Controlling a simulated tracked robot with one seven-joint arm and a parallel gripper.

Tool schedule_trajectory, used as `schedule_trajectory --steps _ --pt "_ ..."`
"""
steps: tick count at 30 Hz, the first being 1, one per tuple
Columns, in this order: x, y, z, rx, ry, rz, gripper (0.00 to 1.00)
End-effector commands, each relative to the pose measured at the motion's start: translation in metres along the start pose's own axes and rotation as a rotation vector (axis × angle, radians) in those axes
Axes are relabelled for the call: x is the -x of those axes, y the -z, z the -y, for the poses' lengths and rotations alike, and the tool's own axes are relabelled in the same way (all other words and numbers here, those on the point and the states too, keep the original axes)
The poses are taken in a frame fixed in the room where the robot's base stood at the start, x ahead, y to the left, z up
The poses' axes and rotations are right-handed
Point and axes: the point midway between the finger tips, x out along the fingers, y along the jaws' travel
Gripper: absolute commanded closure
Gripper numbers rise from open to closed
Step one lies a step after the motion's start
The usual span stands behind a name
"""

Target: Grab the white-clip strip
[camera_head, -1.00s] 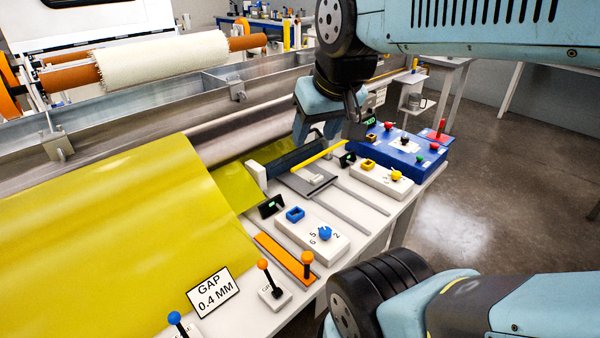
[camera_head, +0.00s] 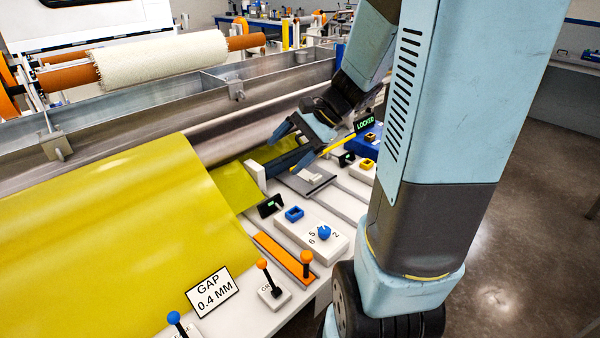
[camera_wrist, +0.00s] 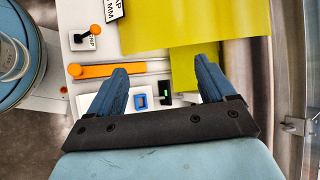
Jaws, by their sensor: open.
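My gripper (camera_head: 284,156) is open and hangs over the bench beside the metal trough. Its two blue fingers (camera_wrist: 162,78) are spread wide in the wrist view, with nothing held between them. A white end block (camera_head: 257,173) stands at the left end of a dark bar that my fingers partly cover. A thin yellow strip (camera_head: 335,145) runs behind the fingers, and a small white block (camera_head: 311,177) sits on a dark grey plate (camera_head: 300,186). I cannot tell which of these is the white-clip strip.
A large yellow sheet (camera_head: 120,230) covers the left side. An orange strip (camera_head: 284,258), levers, a white control box (camera_head: 315,238) and a GAP 0.4 MM sign (camera_head: 212,291) line the bench front. A blue control box (camera_head: 371,133) lies partly behind my arm.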

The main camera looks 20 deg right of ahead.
Motion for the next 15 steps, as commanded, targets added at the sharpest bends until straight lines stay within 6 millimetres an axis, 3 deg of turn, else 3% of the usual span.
schedule_trajectory --steps 8,15 --pt "-0.014 0.077 0.003 -0.374 0.22 0.084 0.17" --pt "-0.019 0.155 -0.012 -0.685 0.426 0.115 0.17"
